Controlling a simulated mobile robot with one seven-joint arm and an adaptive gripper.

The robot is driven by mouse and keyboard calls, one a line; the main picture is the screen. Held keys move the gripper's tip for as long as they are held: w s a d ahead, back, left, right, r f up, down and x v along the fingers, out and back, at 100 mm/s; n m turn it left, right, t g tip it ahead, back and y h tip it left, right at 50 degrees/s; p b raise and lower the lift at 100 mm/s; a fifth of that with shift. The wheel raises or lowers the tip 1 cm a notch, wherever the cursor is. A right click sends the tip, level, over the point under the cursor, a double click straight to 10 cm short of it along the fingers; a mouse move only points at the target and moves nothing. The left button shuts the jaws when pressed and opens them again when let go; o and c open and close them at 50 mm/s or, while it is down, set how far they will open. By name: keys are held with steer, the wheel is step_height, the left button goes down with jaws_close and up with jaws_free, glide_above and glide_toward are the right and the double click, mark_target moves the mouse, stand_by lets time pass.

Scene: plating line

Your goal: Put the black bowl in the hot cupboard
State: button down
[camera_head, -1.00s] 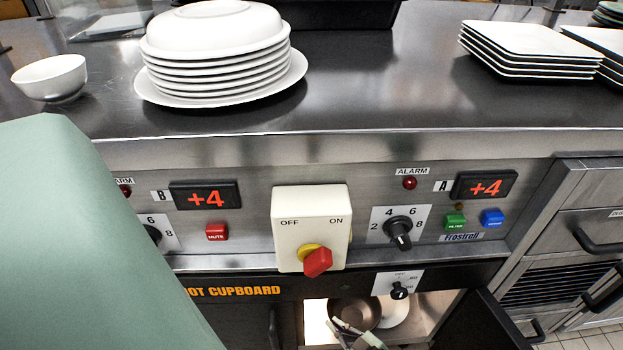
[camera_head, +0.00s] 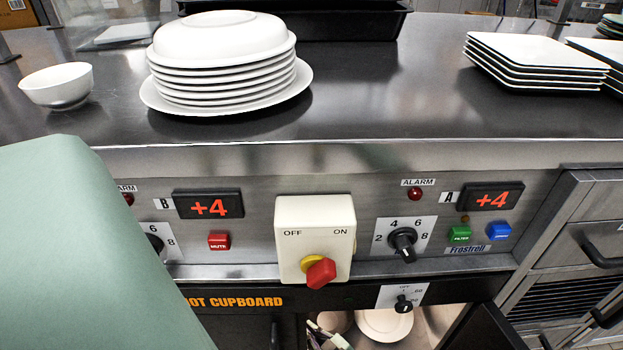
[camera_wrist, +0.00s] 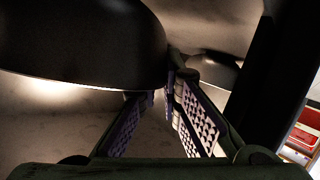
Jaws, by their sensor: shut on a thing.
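The black bowl (camera_wrist: 80,42) fills the upper left of the wrist view, with its rim at the fingers. My gripper (camera_wrist: 168,85) is shut on the rim; the exact contact is partly hidden. In the head view my gripper (camera_head: 326,338) shows at the bottom edge, inside the opening of the hot cupboard (camera_head: 250,302). Only a small part of the bowl (camera_head: 337,320) shows there, beside the fingers. The cupboard's right door (camera_head: 480,328) stands open. A white plate (camera_head: 385,323) lies inside, right of the bowl.
A dark round thing (camera_wrist: 215,68) stands beyond the fingers in the wrist view. On the counter above are a white bowl (camera_head: 57,86), a stack of white plates (camera_head: 222,65) and square plates (camera_head: 538,62). A switch box (camera_head: 315,238) juts out above the opening.

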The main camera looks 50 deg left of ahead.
steer(key=shift+f, duration=0.15)
steer(key=c, duration=1.8)
jaws_free()
steer(key=shift+d+r, duration=0.15)
steer(key=shift+r, duration=0.05)
steer(key=p+v, duration=0.1)
steer(key=v, duration=1)
steer(key=shift+d+r, duration=0.15)
steer(key=shift+d, duration=0.2)
